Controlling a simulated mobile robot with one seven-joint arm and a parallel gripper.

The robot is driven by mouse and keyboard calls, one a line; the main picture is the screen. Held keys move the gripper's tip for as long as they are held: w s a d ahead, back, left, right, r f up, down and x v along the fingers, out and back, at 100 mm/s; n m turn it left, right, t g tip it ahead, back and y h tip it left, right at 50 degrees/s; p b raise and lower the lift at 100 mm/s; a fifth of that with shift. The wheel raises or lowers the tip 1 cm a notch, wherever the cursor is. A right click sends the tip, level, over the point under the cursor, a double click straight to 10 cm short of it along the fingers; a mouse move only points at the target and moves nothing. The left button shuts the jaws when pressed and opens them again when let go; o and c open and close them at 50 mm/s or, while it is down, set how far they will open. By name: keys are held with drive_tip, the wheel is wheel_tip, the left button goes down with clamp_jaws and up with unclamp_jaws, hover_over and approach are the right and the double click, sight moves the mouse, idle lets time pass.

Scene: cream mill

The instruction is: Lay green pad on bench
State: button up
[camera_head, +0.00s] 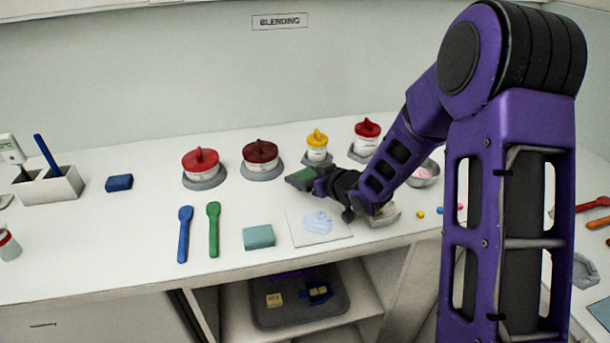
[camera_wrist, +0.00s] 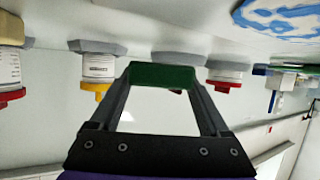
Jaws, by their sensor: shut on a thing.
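My gripper (camera_head: 312,178) is shut on the green pad (camera_head: 300,174), a small dark green block. In the wrist view the pad (camera_wrist: 163,76) spans the gap between the two fingertips (camera_wrist: 162,84). In the head view it is in front of the jars, seemingly above the bench; the exact gap under it cannot be told. The bench (camera_head: 145,218) is a long white worktop. My forearm and gripper hide part of the bench at the right.
Lidded jars on grey bases, such as the dark red one (camera_head: 261,155) and yellow one (camera_head: 316,143), line the back. A smeared white tile (camera_head: 335,237), teal block (camera_head: 258,237), green spatula (camera_head: 213,228) and blue spatula (camera_head: 184,232) lie forward. Bare bench shows at left.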

drive_tip(key=shift+s+f+b, duration=0.15)
drive_tip(key=shift+f+b, duration=0.2)
drive_tip(key=shift+f, duration=0.1)
drive_tip(key=o, duration=1.1)
drive_tip(key=shift+o, duration=0.9)
drive_tip(key=shift+s+f, duration=0.1)
drive_tip(key=shift+f, duration=0.1)
drive_tip(key=shift+r, duration=0.1)
drive_tip(key=shift+r+p, duration=0.2)
drive_tip(key=shift+p, duration=0.2)
drive_tip(key=v, duration=0.4)
drive_tip(key=p+v, duration=0.1)
drive_tip(key=v, duration=0.3)
drive_tip(key=r+v, duration=0.1)
drive_tip(key=v, duration=0.3)
drive_tip(key=shift+w+p, duration=0.2)
drive_tip(key=shift+p, duration=0.2)
drive_tip(key=shift+w+d, duration=0.1)
